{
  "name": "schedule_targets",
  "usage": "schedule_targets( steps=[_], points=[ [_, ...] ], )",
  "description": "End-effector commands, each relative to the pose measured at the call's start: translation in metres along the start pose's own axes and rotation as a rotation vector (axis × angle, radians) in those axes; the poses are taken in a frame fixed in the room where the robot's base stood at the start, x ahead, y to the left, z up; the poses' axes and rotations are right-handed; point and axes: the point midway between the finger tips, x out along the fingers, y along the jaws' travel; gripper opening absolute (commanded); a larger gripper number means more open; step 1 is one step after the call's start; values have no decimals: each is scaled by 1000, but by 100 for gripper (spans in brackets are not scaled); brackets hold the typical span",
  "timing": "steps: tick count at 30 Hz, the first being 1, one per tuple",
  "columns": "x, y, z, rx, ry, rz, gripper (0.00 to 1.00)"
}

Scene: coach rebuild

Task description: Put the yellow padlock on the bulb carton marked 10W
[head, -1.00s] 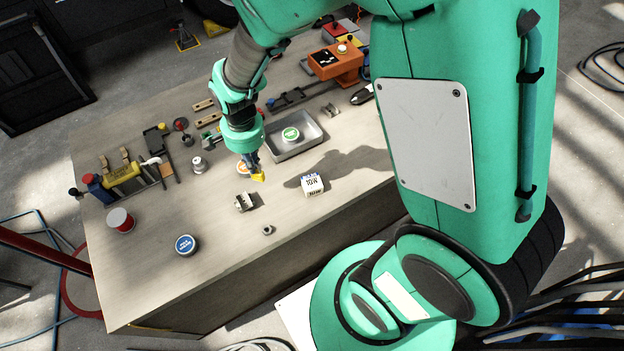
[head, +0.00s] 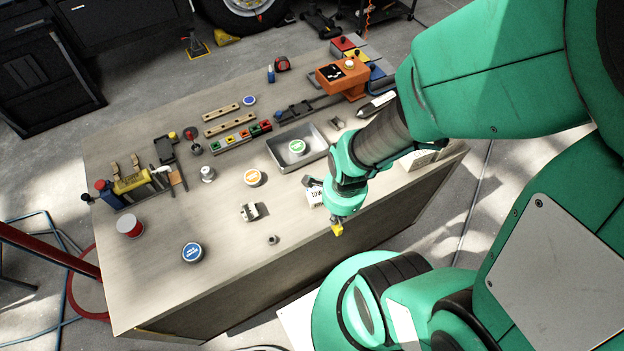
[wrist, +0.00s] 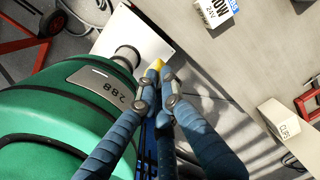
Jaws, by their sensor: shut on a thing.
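My gripper (wrist: 160,82) is shut on the yellow padlock (wrist: 157,64), which shows as a small yellow piece at the fingertips. In the head view the padlock (head: 337,230) hangs below my gripper, in front of the workbench's near edge in the picture. The white bulb carton marked 10W (head: 313,196) stands on the bench just behind and left of my gripper, which partly hides it. In the wrist view the carton (wrist: 217,10) is at the top, cut by the frame, apart from the padlock.
A white carton (wrist: 278,117) stands near the bench edge. A grey tray (head: 282,161) holds a green-topped tin (head: 297,147). An orange-topped tin (head: 252,177) and a metal block (head: 250,212) are left of the 10W carton.

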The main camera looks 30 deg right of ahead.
Motion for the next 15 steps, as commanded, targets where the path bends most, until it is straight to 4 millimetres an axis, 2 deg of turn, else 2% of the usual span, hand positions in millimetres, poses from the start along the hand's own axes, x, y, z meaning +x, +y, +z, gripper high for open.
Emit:
schedule_targets(
  steps=[15],
  points=[
    [0,-3,0,2,0,-1,0]
  ],
)
